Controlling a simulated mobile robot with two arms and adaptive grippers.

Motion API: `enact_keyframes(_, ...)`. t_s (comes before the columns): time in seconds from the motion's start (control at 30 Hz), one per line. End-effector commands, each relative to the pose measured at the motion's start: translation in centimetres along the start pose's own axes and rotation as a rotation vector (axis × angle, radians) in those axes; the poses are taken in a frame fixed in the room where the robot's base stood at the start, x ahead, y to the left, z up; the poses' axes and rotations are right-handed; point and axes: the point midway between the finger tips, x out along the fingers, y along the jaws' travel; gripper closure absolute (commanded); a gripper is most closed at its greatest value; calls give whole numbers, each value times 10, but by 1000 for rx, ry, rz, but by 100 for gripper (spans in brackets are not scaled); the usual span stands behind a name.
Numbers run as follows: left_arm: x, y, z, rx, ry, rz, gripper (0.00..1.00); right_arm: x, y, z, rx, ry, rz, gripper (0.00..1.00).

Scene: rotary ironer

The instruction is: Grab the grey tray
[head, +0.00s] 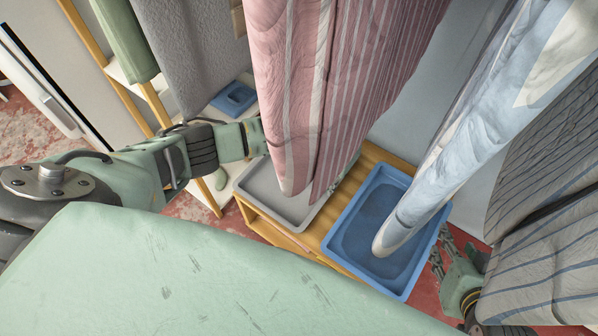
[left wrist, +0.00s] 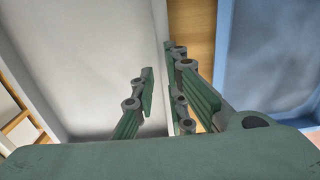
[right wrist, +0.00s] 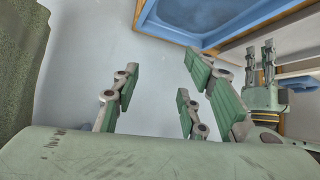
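The grey tray (head: 262,190) is a shallow rectangular tray on a wooden stand, left of a blue tray. A hanging pink striped cloth hides part of it in the head view. My left gripper (left wrist: 157,92) is open and empty at the tray's right side. In the left wrist view its fingers are on either side of the line of the tray's rim (left wrist: 162,45); I cannot tell whether they touch it. Its fingertips are mostly hidden behind the pink cloth in the head view. My right gripper (right wrist: 160,90) is open and empty, beside the blue tray.
The blue tray (head: 345,245) is close beside the grey one on the wooden stand (head: 318,236). The pink striped cloth (head: 290,90), a light blue cloth (head: 470,120) and a grey striped cloth (head: 550,200) hang over the area. A pale green surface (head: 180,270) fills the foreground.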

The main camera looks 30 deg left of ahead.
Motion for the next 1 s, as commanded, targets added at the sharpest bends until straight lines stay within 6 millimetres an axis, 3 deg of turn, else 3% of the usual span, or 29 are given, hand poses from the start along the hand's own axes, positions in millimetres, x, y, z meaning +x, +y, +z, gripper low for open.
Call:
enact_keyframes(0.2,22,-2,-1,-1,1,-1,88,5,-6,-44,-2,207,-13,60)
enact_keyframes(0.5,45,-2,-2,-1,0,-1,88,-5,-13,-97,-2,457,-27,60)
enact_keyframes(0.83,47,-2,-2,-1,0,0,88,-9,-14,-106,-2,498,-30,60)
enact_keyframes(1.0,47,-2,-2,-1,0,0,100,-9,-14,-106,-2,497,-29,60)
